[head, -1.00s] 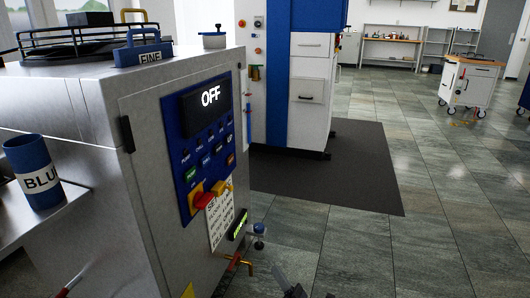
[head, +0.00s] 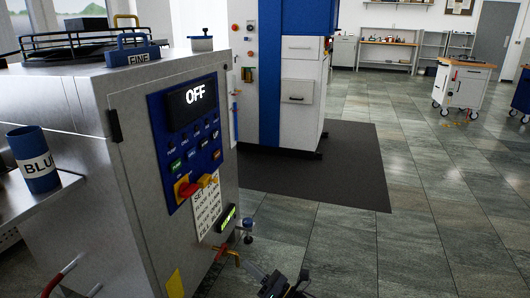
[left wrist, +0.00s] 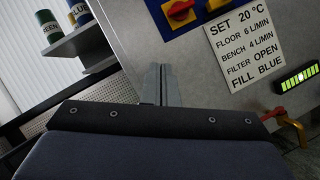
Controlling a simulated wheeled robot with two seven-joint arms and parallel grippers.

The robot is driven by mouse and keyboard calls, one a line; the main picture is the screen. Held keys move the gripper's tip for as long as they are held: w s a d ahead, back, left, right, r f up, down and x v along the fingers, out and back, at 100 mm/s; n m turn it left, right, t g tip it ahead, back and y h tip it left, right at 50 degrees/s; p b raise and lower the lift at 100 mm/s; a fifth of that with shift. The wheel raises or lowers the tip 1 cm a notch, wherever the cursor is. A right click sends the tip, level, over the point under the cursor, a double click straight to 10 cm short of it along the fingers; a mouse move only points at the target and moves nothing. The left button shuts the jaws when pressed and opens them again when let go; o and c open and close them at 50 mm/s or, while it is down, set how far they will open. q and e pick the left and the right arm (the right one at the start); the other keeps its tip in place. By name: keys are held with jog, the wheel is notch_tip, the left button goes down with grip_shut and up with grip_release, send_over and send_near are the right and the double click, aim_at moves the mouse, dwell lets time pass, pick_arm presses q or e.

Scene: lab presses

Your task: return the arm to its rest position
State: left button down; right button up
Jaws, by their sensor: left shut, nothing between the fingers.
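My left gripper (head: 283,287) shows at the bottom edge of the head view, low in front of the steel cabinet's right side. In the left wrist view its fingers (left wrist: 161,84) are together with nothing between them. They point towards the lower front of the cabinet (head: 130,200), and I cannot tell the exact gap. My right gripper is in neither view.
The cabinet carries an "OFF" display (head: 194,97), a red and yellow knob (head: 185,189) and a brass tap (head: 232,256). A blue cup (head: 35,160) stands on a side shelf. Open tiled floor (head: 340,240) lies to the right, with a dark mat (head: 330,180).

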pick_arm(q)
jog(key=s+a+r+n+g+h, duration=0.2)
jog(key=a+n+g, duration=0.3)
jog(key=a, duration=0.3)
jog(key=s+a+r+n+g+h, duration=0.1)
jog(key=s+a+n+g+h, duration=0.1)
jog(key=a+n+g, duration=0.45)
jog(key=s+a+r+n+g+h, duration=0.1)
jog(key=s+a+n+g+h, duration=0.1)
jog(key=s+a+n+h, duration=0.35)
jog(key=s+d+r+n+t+h, duration=0.1)
jog(key=s+r+n+t+h, duration=0.35)
jog(key=s+n+h, duration=0.55)
jog(key=s+d+r+n+t+h, duration=0.25)
jog(key=s+r+n, duration=0.3)
jog(key=s, duration=0.85)
notch_tip(320, 180, up, 32)
jog(key=p, duration=3.3)
jog(key=shift+s+a+r+h, duration=0.15)
jog(key=shift+s+r+h, duration=0.1)
jog(key=shift+h, duration=0.15)
jog(key=shift+n, duration=0.25)
